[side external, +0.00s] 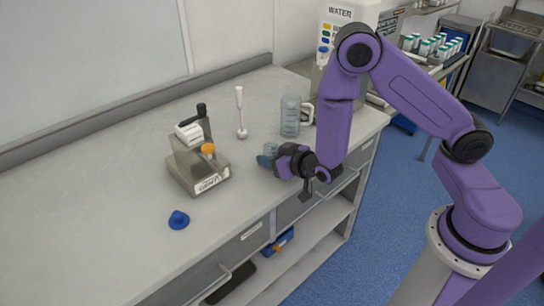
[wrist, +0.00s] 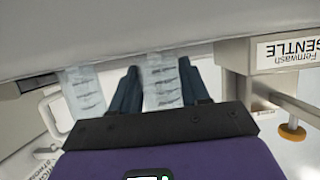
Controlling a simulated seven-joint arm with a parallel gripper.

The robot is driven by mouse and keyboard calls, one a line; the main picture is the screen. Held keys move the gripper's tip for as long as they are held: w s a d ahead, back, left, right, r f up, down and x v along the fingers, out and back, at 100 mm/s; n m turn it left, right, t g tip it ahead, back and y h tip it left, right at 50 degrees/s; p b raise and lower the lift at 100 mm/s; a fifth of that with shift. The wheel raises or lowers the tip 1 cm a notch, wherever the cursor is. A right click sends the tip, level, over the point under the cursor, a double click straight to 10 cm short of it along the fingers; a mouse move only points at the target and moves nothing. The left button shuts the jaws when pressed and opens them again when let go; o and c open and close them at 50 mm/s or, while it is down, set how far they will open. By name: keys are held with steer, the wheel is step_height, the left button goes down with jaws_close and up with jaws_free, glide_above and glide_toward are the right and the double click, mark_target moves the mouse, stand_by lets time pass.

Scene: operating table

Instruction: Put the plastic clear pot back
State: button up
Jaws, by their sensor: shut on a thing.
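A small clear plastic pot (side external: 271,149) is between the fingers of my gripper (side external: 268,161), near the front edge of the worktop. In the wrist view my gripper (wrist: 159,68) has its two dark blue fingers on either side of the clear pot (wrist: 161,82), which bears printed marks. The gripper is shut on it. I cannot tell whether the pot touches the worktop. A taller clear graduated beaker (side external: 290,116) stands just behind; a clear marked vessel (wrist: 83,92) shows left of the fingers in the wrist view.
A white upright tool (side external: 240,112) stands behind. A blue cap (side external: 178,219) lies nearer the front. The worktop's left (side external: 80,215) is clear.

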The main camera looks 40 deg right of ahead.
steer(key=shift+f, duration=0.1)
steer(key=o, duration=1.1)
steer(key=shift+f, duration=0.1)
steer(key=shift+c, duration=0.2)
steer(key=shift+s+r, duration=0.1)
steer(key=shift+r, duration=0.15)
steer(key=v, duration=1.1)
steer(key=shift+s, duration=0.35)
steer(key=shift+r, duration=0.1)
